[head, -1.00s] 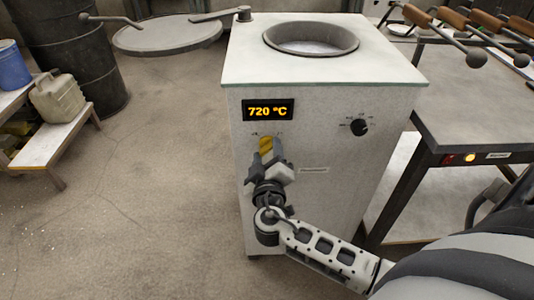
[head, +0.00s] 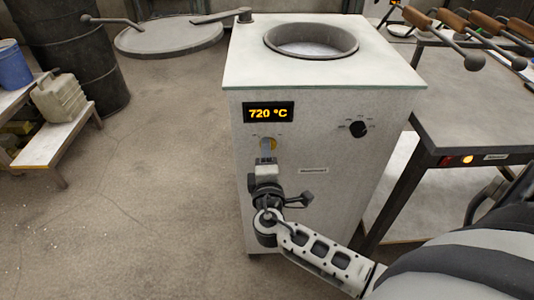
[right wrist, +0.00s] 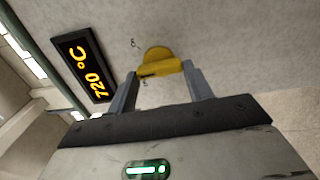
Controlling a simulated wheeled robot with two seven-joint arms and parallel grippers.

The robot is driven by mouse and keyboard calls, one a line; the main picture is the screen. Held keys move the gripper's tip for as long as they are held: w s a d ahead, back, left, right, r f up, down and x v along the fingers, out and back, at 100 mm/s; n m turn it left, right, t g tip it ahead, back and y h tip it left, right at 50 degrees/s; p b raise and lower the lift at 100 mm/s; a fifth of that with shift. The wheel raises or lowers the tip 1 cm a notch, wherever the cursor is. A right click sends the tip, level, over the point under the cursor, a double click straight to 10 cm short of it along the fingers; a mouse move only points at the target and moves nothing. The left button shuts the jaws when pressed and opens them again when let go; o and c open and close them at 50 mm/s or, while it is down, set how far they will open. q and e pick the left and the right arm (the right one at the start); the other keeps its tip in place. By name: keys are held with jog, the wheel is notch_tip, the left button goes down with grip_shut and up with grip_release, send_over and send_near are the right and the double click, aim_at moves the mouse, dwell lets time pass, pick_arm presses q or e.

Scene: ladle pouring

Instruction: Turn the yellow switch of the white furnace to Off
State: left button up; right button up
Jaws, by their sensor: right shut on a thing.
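The white furnace (head: 310,130) stands in the middle of the head view, its lit display (head: 269,112) reading 720 °C. The yellow switch (head: 272,144) is below the display, largely hidden by my right gripper (head: 266,153). In the right wrist view the yellow switch (right wrist: 158,62) sits between the two fingertips of my right gripper (right wrist: 160,75), which is shut on it. The small marks around the switch are too small to read. My left gripper is not in view.
A black knob (head: 358,129) is on the furnace front, right of the switch. The furnace top has a round opening (head: 311,41). A dark table (head: 475,105) with wooden-handled tools stands at right. The floor at left is clear up to a low bench (head: 50,146).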

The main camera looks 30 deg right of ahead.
pick_arm(q)
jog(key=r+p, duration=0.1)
jog(key=p, duration=0.2)
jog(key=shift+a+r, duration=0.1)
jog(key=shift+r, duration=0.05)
pick_arm(e)
jog(key=n, duration=0.8)
jog(key=shift+f, duration=0.1)
jog(key=shift+n, duration=0.3)
jog(key=o, duration=1)
jog(key=shift+f, duration=0.1)
